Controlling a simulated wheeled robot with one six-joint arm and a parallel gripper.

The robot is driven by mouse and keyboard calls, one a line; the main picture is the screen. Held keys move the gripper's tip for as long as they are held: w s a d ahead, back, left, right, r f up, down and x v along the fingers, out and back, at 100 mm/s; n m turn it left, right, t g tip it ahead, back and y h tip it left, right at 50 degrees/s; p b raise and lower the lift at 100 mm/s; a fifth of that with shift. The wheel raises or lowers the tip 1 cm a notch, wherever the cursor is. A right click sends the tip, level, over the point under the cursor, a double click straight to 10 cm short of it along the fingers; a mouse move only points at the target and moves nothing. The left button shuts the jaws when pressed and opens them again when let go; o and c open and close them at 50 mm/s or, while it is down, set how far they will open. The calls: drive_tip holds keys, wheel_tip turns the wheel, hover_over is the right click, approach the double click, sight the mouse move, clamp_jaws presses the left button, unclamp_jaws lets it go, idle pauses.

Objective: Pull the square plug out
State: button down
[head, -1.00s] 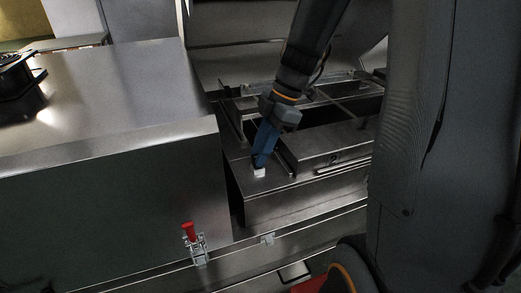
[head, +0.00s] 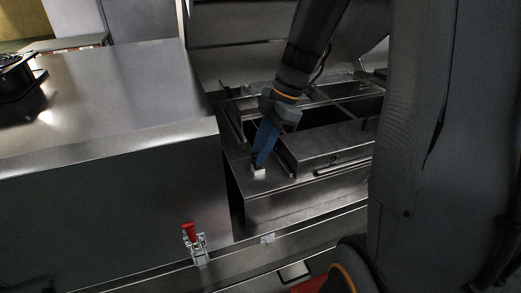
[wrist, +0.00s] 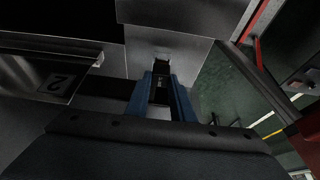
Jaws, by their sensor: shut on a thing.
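The square plug (head: 258,171) shows as a small white block on the metal top near its front left corner. My gripper (head: 260,162) reaches down to it with blue fingers and is shut on it. The fingertips hide part of the plug, and I cannot tell whether it is seated in the metal or lifted clear of it. In the wrist view my gripper's two blue fingers (wrist: 161,78) point at the grey metal, with a small dark patch between their tips.
A large metal housing (head: 110,105) stands close on the left. A clamp with a red handle (head: 190,233) is at its lower right corner.

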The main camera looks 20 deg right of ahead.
drive_tip(key=shift+r, duration=0.45)
idle(0.6)
drive_tip(key=shift+r+p, duration=0.7)
drive_tip(key=shift+r, duration=0.1)
drive_tip(key=shift+r+p, duration=1.4)
drive_tip(key=shift+r, duration=0.85)
